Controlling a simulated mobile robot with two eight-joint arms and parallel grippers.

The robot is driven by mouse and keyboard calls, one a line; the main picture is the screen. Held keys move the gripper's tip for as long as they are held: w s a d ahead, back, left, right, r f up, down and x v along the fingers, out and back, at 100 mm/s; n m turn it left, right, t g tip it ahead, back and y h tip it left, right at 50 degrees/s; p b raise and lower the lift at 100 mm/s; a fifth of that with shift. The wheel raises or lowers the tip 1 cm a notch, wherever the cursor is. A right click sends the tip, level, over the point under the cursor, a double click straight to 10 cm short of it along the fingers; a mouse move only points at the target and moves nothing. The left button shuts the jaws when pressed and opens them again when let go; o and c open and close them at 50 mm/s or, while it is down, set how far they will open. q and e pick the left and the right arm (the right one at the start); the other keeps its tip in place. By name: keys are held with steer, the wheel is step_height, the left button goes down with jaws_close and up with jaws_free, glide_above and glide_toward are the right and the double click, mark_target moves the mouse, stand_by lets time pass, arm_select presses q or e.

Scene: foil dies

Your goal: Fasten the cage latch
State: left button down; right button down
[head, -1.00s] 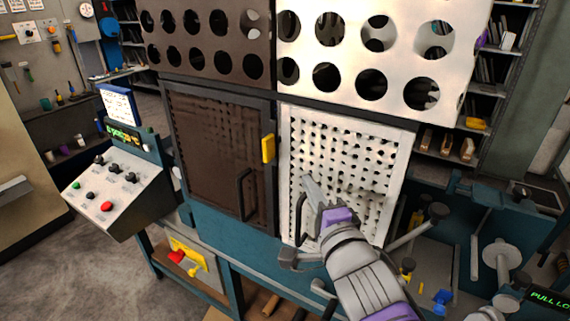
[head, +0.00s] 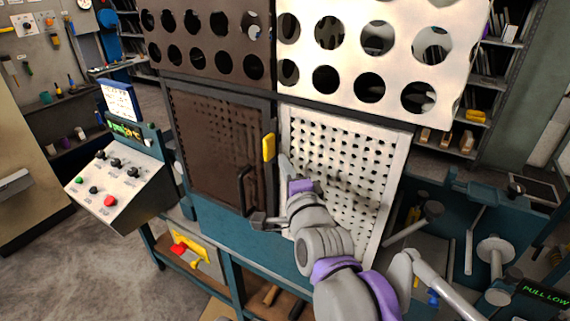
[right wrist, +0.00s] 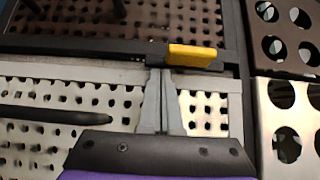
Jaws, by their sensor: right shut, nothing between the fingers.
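The yellow latch (head: 268,147) sits upright on the dark post between the two cage doors. The brown perforated door (head: 212,140) is on the left and the white perforated door (head: 350,165) on the right; both look closed. My right gripper (head: 284,163) is just right of the latch, in front of the white door's left edge. In the right wrist view, the shut, empty fingertips (right wrist: 160,74) are beside one end of the yellow latch (right wrist: 193,56). I cannot tell whether they touch it. My left gripper is not in view.
A dark handle (head: 244,190) stands out from the brown door; the white door's handle (right wrist: 55,115) shows in the right wrist view. A control panel (head: 118,185) with a red button stands at left. Perforated upper panels (head: 375,60) are above. Machinery (head: 495,255) is at right.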

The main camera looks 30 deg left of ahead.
steer(key=shift+f, duration=0.1)
stand_by(0.3)
steer(key=shift+a+t+b, duration=0.1)
steer(key=shift+t+b, duration=0.2)
steer(key=shift+b, duration=0.05)
